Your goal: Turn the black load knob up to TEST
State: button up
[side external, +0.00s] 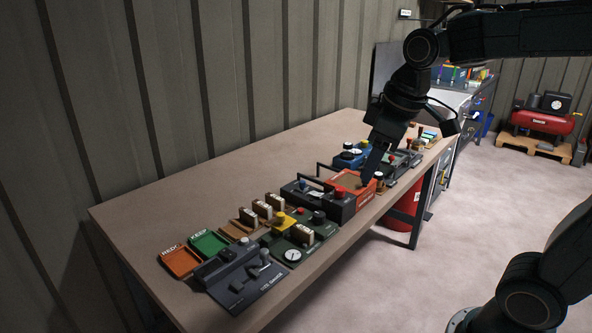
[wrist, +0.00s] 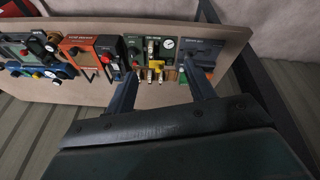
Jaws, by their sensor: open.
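A round black knob (side external: 318,217) stands on a green panel (side external: 325,231) near the front edge of the bench, beside a red knob (side external: 298,212). Its label is too small to read, so I cannot tell whether it is the load knob or where it points. My gripper (side external: 366,182) points down over the orange-red box (side external: 350,181), farther along the bench than the black knob and apart from it. In the wrist view my gripper (wrist: 160,69) is open and empty, its two fingers wide apart, with green units and a yellow part (wrist: 157,64) beyond them.
A dark handled box (side external: 328,204) stands between the orange-red box and the green panel. A white gauge (side external: 292,255), a dark grey gauge block (side external: 238,277), and orange (side external: 181,262) and green (side external: 209,243) trays lie nearer. The bench top (side external: 215,178) towards the wall is clear.

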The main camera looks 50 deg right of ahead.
jog(key=w+d+f+n+g, duration=0.1)
jog(key=w+d+f+n, duration=0.15)
jog(key=w, duration=0.35)
jog(key=w+d+f+n+g, duration=0.1)
jog(key=w+d+f, duration=0.15)
jog(key=w, duration=0.35)
jog(key=n+g, duration=0.2)
send_over(319, 214)
notch_tip(319, 214, down, 8)
jog(key=shift+d, duration=0.1)
jog(key=shift+f, duration=0.15)
notch_tip(319, 214, down, 14)
jog(key=shift+r, duration=0.25)
jog(key=c, duration=1)
